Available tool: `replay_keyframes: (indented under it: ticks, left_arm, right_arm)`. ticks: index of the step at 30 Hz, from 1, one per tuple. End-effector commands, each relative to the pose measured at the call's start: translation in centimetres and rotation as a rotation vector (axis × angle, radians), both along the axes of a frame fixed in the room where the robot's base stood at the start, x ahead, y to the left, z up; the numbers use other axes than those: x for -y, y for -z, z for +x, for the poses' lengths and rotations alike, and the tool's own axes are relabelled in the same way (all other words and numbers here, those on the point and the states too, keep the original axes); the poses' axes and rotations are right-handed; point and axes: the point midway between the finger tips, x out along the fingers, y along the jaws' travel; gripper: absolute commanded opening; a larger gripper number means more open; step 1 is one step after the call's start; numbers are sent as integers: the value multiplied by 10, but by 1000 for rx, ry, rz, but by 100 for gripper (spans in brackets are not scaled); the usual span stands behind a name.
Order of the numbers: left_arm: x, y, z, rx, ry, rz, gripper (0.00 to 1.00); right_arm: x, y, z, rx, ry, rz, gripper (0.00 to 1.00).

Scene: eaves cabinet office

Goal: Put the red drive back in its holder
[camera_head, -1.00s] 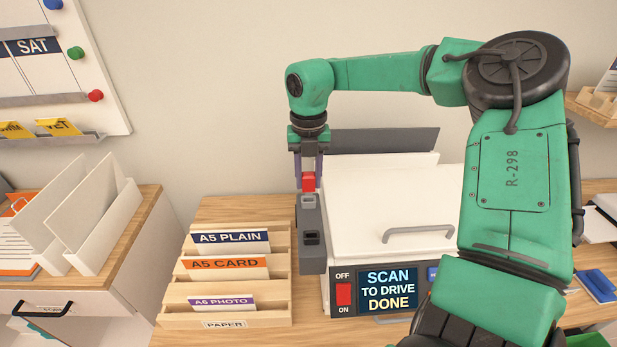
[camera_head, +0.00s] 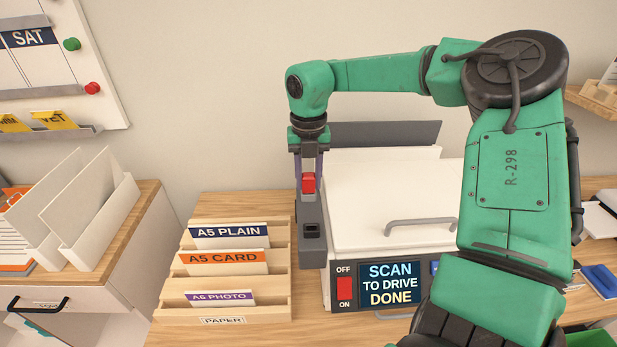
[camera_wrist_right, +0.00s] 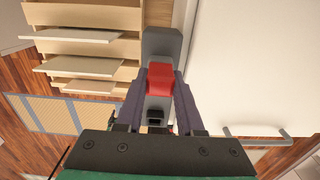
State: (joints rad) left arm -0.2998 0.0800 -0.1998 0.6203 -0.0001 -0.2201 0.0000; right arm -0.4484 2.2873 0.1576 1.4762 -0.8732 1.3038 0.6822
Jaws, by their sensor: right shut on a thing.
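The red drive (camera_head: 308,183) is between the fingers of my right gripper (camera_head: 309,178), which is shut on it. It also shows in the right wrist view (camera_wrist_right: 160,78), between the two purple-grey fingertips. The drive is over the far part of a dark grey holder (camera_head: 312,258) on the left side of the white scanner; whether it is seated in it or just above it I cannot tell. The holder's nearer slot (camera_head: 311,231) looks empty. The scanner's screen (camera_head: 390,285) reads SCAN TO DRIVE DONE. My left gripper is not in view.
A wooden paper rack (camera_head: 232,310) stands close to the left of the holder. The white scanner (camera_head: 385,200) with its lid handle stands close on the right. White file folders (camera_head: 95,215) are on the left cabinet. Bare desk shows behind the rack.

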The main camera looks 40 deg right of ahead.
Motion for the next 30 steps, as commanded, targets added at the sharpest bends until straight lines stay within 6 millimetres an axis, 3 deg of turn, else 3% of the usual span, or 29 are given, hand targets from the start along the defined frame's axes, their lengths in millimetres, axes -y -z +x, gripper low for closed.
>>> replay_keyframes:
  ticks: [2,3,5,6,17,20,30]
  left_arm:
    - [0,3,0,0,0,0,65]
    - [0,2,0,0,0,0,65]
    - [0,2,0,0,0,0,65]
    - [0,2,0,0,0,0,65]
    - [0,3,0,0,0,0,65]
    - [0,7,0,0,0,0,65]
    - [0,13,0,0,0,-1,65]
  right_arm:
    - [0,3,0,0,0,0,0]
    - [0,3,0,0,0,0,44]
    - [0,2,0,0,0,0,67]
    - [0,2,0,0,0,0,71]
    - [0,-4,1,3,0,-1,71]
    - [0,-21,1,5,2,-3,71]
    - [0,-119,0,3,2,-2,71]
